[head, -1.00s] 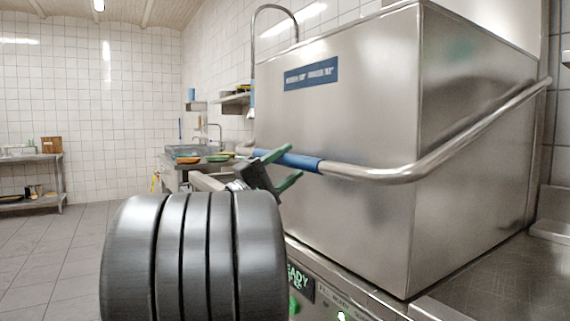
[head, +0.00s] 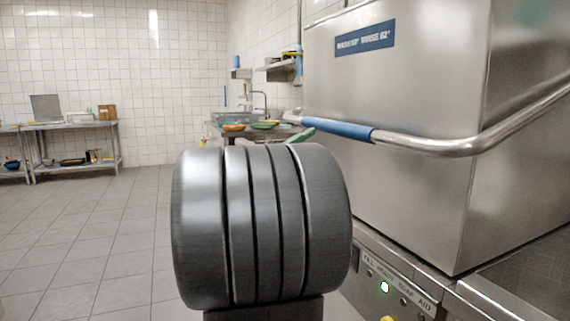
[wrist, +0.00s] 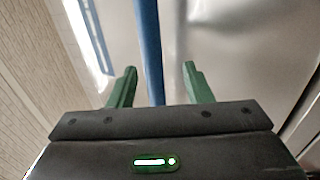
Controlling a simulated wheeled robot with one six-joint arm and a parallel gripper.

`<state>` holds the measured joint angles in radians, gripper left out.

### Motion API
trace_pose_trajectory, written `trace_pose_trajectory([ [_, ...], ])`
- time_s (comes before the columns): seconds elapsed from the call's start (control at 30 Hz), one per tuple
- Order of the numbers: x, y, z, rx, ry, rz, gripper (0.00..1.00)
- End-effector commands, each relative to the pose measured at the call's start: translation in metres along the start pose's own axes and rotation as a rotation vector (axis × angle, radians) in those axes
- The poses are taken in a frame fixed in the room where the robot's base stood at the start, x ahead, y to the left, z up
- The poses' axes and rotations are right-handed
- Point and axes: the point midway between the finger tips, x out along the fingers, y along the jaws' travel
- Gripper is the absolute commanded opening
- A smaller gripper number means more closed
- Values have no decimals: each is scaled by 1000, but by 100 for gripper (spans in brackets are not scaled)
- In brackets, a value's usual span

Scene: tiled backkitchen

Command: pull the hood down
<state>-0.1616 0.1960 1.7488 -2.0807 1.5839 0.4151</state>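The steel hood (head: 400,120) of the dishwasher stands at the right in the head view. Its lower edge meets the machine's front panel with no clear gap. A bar handle (head: 440,147) runs round it, with a blue grip (head: 338,129) in front. The blue grip also shows in the wrist view (wrist: 151,45). My gripper (wrist: 160,72) is open, with one green finger on each side of the blue grip in that picture. I cannot tell whether they touch. In the head view my arm hides most of the gripper; a green finger (head: 300,137) shows near the grip.
The machine's control panel (head: 398,285) with a green light is below the hood. A steel counter (head: 530,275) lies at the right. A sink table with coloured plates (head: 265,125) stands behind, and a shelf table (head: 75,125) at the far left. The tiled floor at left is clear.

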Motion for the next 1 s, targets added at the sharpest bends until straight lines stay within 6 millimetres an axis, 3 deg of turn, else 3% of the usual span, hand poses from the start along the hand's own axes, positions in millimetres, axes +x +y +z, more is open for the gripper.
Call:
trace_pose_trajectory([
  [0.2,-40,1,-1,-1,5,0,46],
  [0.4,-62,0,-1,-1,2,0,46],
  [1.0,-68,0,0,-1,-1,0,46],
])
